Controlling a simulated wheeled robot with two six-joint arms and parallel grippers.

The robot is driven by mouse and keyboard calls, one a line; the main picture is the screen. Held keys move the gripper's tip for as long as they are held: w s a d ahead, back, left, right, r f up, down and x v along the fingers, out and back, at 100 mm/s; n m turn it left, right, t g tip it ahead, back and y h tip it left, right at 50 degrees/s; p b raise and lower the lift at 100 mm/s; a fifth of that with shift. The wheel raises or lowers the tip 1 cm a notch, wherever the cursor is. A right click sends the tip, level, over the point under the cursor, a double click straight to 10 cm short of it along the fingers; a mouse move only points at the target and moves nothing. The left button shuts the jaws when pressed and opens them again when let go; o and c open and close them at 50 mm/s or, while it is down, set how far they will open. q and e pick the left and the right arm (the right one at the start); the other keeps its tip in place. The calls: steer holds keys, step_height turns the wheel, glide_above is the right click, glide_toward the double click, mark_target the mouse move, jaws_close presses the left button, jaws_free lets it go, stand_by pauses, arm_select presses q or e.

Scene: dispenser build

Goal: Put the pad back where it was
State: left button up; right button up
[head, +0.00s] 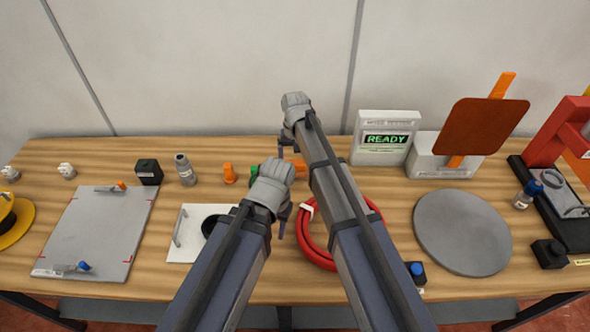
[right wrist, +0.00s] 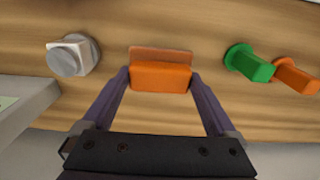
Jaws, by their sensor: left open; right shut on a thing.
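I take the pad to be the orange block (right wrist: 160,76) with a browner face along its far side. In the right wrist view it sits between the two fingers of my right gripper (right wrist: 163,84), which is shut on it. In the head view a bit of the orange block (head: 299,164) shows beside my right gripper (head: 289,145), toward the back of the table; my arm hides the rest. I cannot tell whether it touches the table. My left gripper (head: 284,217) is open and empty, nearer the front, left of the red ring.
A green peg (right wrist: 248,63) and an orange peg (right wrist: 295,75) stand beside the held block; a silver knob (right wrist: 73,56) is on its other side. A READY display box (head: 385,138), red ring (head: 318,253) and grey disc (head: 463,232) lie to the right. A white plate (head: 186,247) lies left.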

mark_target(295, 162)
arm_select(q)
step_height(295, 162, down, 3)
steer(key=shift+f+b, duration=0.1)
steer(key=shift+b, duration=1.1)
arm_select(e)
step_height(295, 162, down, 3)
steer(key=shift+f, duration=0.1)
steer(key=o, duration=0.9)
steer(key=shift+o, duration=0.2)
arm_select(q)
steer(key=shift+r, duration=0.2)
arm_select(e)
steer(key=shift+r, duration=0.2)
arm_select(q)
step_height(295, 162, up, 12)
steer(key=p, duration=1.2)
arm_select(e)
step_height(295, 162, up, 12)
